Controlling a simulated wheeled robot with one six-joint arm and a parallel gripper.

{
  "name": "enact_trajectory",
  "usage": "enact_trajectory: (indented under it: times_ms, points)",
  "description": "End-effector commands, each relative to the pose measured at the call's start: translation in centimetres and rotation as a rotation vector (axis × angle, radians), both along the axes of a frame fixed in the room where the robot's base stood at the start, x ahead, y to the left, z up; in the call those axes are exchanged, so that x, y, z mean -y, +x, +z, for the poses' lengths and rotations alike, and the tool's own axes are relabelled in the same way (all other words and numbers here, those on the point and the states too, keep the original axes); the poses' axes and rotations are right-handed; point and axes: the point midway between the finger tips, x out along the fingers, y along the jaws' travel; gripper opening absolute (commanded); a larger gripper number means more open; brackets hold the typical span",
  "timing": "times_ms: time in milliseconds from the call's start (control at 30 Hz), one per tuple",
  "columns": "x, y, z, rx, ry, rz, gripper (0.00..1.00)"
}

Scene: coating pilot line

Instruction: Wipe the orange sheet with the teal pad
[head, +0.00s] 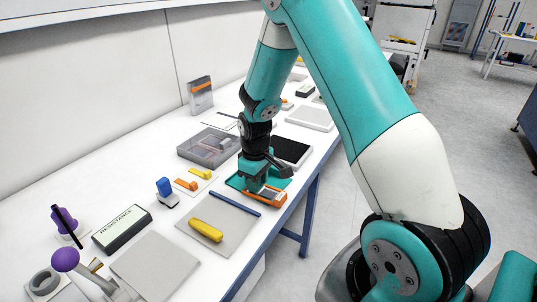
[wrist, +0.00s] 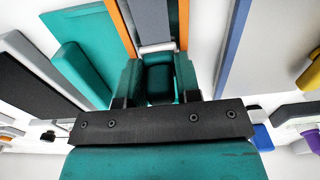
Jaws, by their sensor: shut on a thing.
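My gripper (head: 258,184) is low over the front edge of the white bench, with its fingers pointing down. The wrist view shows its teal fingers (wrist: 158,80) close together, with a teal block (wrist: 160,86), apparently the teal pad, between them; its lower part is hidden. An orange-edged piece (head: 268,197), apparently the orange sheet, lies just below the fingertips. In the wrist view its orange edges (wrist: 122,28) run on both sides of a dark grey area. I cannot tell whether the pad touches it. A flat teal plate (wrist: 82,30) lies beside it.
A grey board with a yellow block (head: 206,230) and a blue bar (head: 235,204) lies nearer on the bench. A clear grey box (head: 209,147), a black slab (head: 291,151) and a small white plate with orange and yellow blocks (head: 190,182) are close by.

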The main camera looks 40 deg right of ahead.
Motion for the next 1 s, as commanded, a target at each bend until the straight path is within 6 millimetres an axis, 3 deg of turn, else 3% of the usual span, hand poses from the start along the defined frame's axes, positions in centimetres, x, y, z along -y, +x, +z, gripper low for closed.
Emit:
enact_trajectory:
  times_ms: [167,233,300,1000]
  points:
    - [-0.4,0.3,0.1,0.000,0.000,-0.001,0.05]
    - [-0.4,0.3,0.7,-0.002,0.000,0.000,0.05]
    - [-0.5,0.4,2.8,0.004,-0.001,0.001,0.05]
    - [-1.0,0.4,8.2,0.000,0.000,0.009,0.05]
